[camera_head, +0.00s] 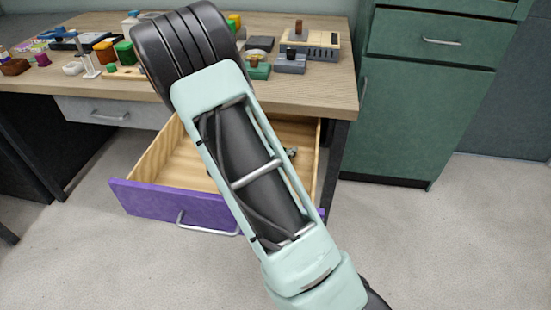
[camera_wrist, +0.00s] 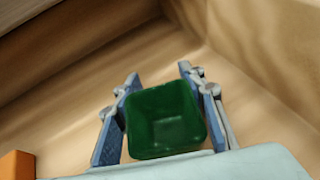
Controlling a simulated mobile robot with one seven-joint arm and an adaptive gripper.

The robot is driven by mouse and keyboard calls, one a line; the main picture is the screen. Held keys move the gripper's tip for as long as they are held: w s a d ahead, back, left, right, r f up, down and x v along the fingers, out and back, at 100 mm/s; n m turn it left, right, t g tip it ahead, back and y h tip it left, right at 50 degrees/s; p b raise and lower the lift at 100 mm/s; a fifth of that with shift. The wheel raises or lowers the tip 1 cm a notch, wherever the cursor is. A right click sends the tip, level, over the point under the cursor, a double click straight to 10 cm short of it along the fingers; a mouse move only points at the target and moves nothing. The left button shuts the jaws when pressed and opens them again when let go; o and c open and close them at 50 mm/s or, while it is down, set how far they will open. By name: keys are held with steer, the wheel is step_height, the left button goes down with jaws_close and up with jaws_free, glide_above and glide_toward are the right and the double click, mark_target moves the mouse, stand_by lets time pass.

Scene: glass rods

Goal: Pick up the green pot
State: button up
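The green pot (camera_wrist: 165,121) is a small squarish open-topped pot. In the wrist view it sits between the two fingers of my gripper (camera_wrist: 159,69), with its open top facing the camera. The blue-grey fingers lie against its left and right sides, and my gripper looks shut on it. I cannot tell whether the pot's base touches the wood beneath. In the head view my arm hides the pot and most or all of my gripper.
Wooden surfaces meet in a corner behind the pot in the wrist view; an orange block (camera_wrist: 16,166) is at lower left. In the head view, a purple-fronted drawer (camera_head: 150,200) stands open below the cluttered desk (camera_head: 340,85). A green cabinet (camera_head: 415,120) is at right.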

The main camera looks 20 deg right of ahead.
steer(key=c, duration=0.5)
jaws_close()
